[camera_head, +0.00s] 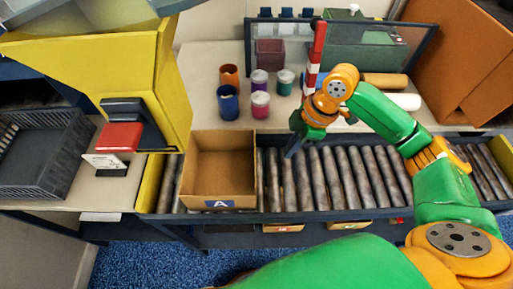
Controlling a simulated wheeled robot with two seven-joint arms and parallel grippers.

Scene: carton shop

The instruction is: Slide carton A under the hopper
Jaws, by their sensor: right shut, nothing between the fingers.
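Carton A (219,171) is an open, empty-looking brown box with a blue "A" label on its front wall. It stands upright at the left part of the roller conveyor (330,178). The big yellow hopper (100,62) hangs at the upper left; its lower edge is just left of the carton in the picture. My right gripper (291,151) is shut and empty, pointing down over the rollers to the right of the carton, with a gap between them. My left gripper is not in view.
A red-and-white striped post (315,58) rises behind my right gripper. Several coloured cups, including a blue one (228,101), stand on the counter behind the carton. A black crate (42,155) is at the left. The rollers right of the carton are bare.

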